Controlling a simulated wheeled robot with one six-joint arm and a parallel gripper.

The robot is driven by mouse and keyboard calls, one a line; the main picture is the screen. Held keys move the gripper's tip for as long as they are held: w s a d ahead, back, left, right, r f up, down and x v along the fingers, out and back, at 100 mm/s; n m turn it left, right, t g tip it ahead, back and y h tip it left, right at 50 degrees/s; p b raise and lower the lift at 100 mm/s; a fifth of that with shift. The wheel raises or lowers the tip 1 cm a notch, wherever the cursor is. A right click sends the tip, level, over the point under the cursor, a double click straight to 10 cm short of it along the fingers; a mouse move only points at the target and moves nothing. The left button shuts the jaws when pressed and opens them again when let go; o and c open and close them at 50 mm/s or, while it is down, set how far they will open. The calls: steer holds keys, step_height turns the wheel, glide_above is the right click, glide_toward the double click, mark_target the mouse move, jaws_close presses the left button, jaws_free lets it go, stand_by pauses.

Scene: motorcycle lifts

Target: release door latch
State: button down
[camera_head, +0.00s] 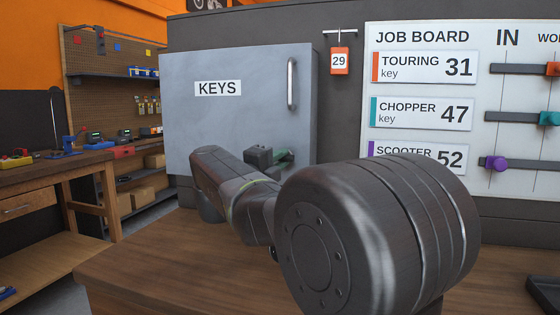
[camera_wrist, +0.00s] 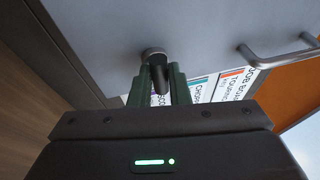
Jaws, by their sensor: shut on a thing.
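The grey key cabinet door (camera_head: 230,110), labelled KEYS, looks closed in the head view; its face also shows in the wrist view (camera_wrist: 205,35). The door latch (camera_wrist: 155,56) is a small dark knob on a round grey base. My gripper's green fingers (camera_wrist: 161,78) are on either side of the knob, shut on it. In the head view my gripper (camera_head: 284,159) is at the door's lower right, and the latch cannot be made out there. The bar handle (camera_head: 292,84) is upright at the door's upper right, apart from my gripper; it also shows in the wrist view (camera_wrist: 275,50).
A wooden bench top (camera_head: 150,262) lies below the cabinet. The job board (camera_head: 425,85) with coloured sliders is farther right. My arm covers part of the board and bench.

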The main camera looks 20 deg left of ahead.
steer(key=c, duration=1.4)
jaws_free()
steer(key=shift+o, duration=0.2)
steer(key=v, duration=1.4)
steer(key=shift+w, duration=0.2)
steer(key=x, duration=1.3)
steer(key=shift+w, duration=0.3)
steer(key=shift+r, duration=0.1)
